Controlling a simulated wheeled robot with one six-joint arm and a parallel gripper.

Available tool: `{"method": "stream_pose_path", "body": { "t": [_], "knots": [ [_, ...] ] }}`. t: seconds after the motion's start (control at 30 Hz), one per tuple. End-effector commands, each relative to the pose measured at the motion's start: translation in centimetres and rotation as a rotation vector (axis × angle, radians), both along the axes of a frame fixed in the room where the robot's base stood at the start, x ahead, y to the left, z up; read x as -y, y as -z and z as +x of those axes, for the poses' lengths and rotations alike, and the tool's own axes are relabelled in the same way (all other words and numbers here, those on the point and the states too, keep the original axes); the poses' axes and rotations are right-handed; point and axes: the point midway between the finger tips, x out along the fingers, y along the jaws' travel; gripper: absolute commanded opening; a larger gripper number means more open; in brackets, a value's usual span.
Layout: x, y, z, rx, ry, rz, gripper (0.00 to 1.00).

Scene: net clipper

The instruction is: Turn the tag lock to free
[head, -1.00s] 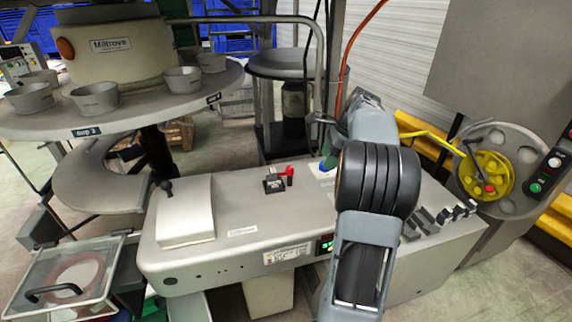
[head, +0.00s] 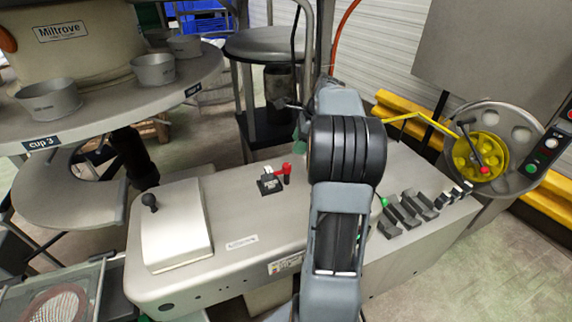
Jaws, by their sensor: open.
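What looks like the tag lock is a small black block with a white label (head: 268,184) and a red lever (head: 286,171) at its right. It stands on the flat grey top of the machine bench (head: 238,205), left of my arm. The label is too small to read. My arm rises through the middle of the head view, and its grey and black links hide part of the bench. I cannot make out my gripper's jaws; they seem to be hidden behind the arm.
A pale raised cover (head: 176,228) with a black knob lies left of the block. Several dark levers (head: 405,212) stand right of my arm. A yellow handwheel (head: 480,157) is at the far right. A round table with metal cups (head: 152,70) overhangs at upper left.

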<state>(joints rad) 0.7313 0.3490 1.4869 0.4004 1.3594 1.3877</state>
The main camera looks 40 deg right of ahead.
Motion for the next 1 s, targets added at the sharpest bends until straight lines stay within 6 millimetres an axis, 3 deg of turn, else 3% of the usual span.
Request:
{"method": "stream_pose_path", "body": {
  "t": [0.2,0.5,0.7,1.0],
  "knots": [
    [-1.4,4.1,1.0,-0.003,-0.002,0.002,0.57],
    [-2.5,8.0,1.9,-0.002,0.002,0.001,0.57],
    [-2.9,9.2,2.2,-0.001,0.002,0.0,0.57],
    [-3.0,9.4,2.3,0.0,0.002,0.0,0.57]
  ]
}}
